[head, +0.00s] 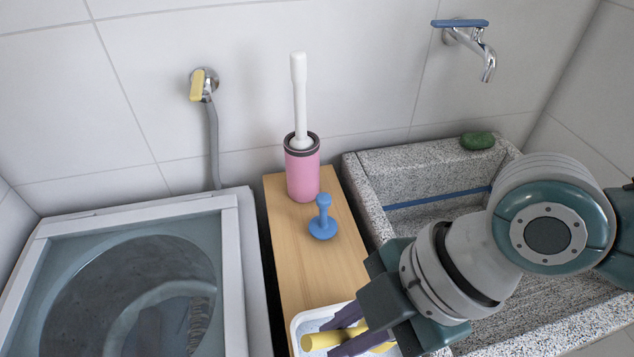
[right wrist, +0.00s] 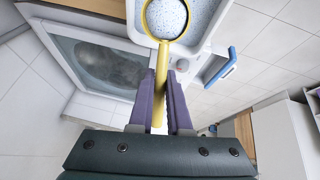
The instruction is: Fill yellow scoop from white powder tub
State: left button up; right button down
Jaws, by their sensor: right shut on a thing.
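The yellow scoop (head: 320,340) is at the white powder tub (head: 299,322) at the bottom of the head view. My right gripper (head: 350,336) is shut on the scoop's handle, with its purple fingers on either side. In the right wrist view, the gripper (right wrist: 163,88) holds the yellow handle, and the round bowl of the scoop (right wrist: 149,22) shows speckled white powder (right wrist: 167,17) within its rim. The tub (right wrist: 205,22) with pale powder lies behind the bowl. I cannot tell whether the bowl touches the powder in the tub. My left gripper is not in view.
A wooden board (head: 290,262) carries a pink brush holder (head: 302,175) with a white-handled brush and a blue stopper-like piece (head: 323,218). A washing machine (head: 120,285) stands left. A granite sink (head: 375,165) with a green soap-like piece (head: 478,141) is right.

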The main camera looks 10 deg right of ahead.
jog(key=shift+r+h+p, duration=0.85)
jog(key=shift+h+p, duration=0.25)
jog(key=shift+p, duration=1.1)
jog(key=shift+t+h+p, duration=0.3)
